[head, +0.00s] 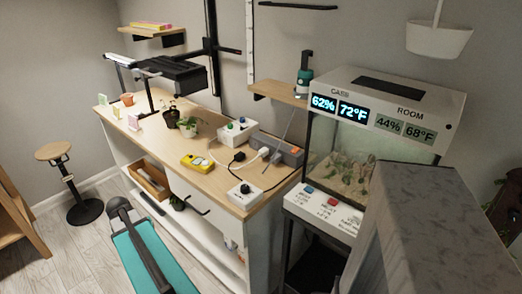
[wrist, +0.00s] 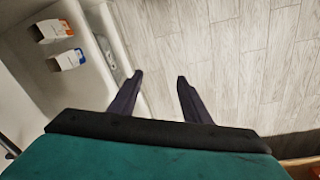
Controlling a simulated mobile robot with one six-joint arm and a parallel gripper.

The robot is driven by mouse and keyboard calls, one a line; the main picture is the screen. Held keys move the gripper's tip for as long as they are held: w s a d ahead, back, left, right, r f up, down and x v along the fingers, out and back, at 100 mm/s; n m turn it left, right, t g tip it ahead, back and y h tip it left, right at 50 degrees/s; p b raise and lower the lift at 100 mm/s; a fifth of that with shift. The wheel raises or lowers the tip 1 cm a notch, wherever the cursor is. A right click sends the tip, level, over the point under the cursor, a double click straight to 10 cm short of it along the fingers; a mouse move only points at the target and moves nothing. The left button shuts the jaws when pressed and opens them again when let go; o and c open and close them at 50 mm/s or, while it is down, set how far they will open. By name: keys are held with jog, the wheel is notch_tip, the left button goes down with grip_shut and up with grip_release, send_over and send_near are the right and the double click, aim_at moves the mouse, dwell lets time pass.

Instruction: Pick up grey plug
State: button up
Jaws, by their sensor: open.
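On the wooden bench (head: 172,150) in the head view, a dark plug (head: 239,156) and a white plug (head: 263,152) lie with their cords near a grey power strip (head: 290,153). I cannot tell for certain which piece is the grey plug; the dark one comes closest in colour. My gripper (wrist: 160,76) shows in the wrist view with its two dark fingers apart and nothing between them. It is over the pale plank floor (wrist: 225,55), away from the bench top. No plug shows in the wrist view.
A white box with knobs (head: 238,130), a white box with a dark dial (head: 245,194), a yellow meter (head: 198,162) and small potted plants (head: 188,126) crowd the bench around the plugs. A glass terrarium (head: 345,165) stands to the right. Cartons (wrist: 68,60) sit on a white shelf.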

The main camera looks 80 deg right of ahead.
aim_at(274, 156)
jog(key=s+d+r+m+h+p, duration=0.1)
jog(key=s+d+r+m+p, duration=0.15)
jog(key=d+r, duration=0.45)
jog(key=s+d+r+m+p, duration=0.1)
jog(key=d+r+p, duration=0.25)
jog(key=r, duration=0.55)
jog(key=s+d+r+m, duration=0.1)
jog(key=s+d+r, duration=0.3)
jog(key=s, duration=0.1)
jog(key=s+d+r+m, duration=0.2)
jog(key=s+d+r, duration=0.2)
jog(key=s+d, duration=0.1)
jog(key=s+d+r+m+h+p, duration=0.1)
jog(key=s+d+r+m, duration=0.1)
jog(key=s+d+r, duration=0.2)
jog(key=shift+s+d+r, duration=0.1)
jog(key=shift+s+d, duration=0.3)
jog(key=shift+s, duration=0.3)
jog(key=shift+s+d, duration=0.35)
jog(key=shift+s, duration=0.3)
jog(key=s+d+r+m+g, duration=0.1)
jog(key=s+d+r+m, duration=0.1)
jog(key=s, duration=0.7)
jog(key=s+d+r+m, duration=0.2)
jog(key=s+r, duration=0.4)
jog(key=s, duration=0.3)
jog(key=shift+d+r+m+g+h, duration=0.3)
jog(key=shift+d+m+g, duration=0.1)
jog(key=shift+d, duration=0.5)
jog(key=shift+f, duration=0.1)
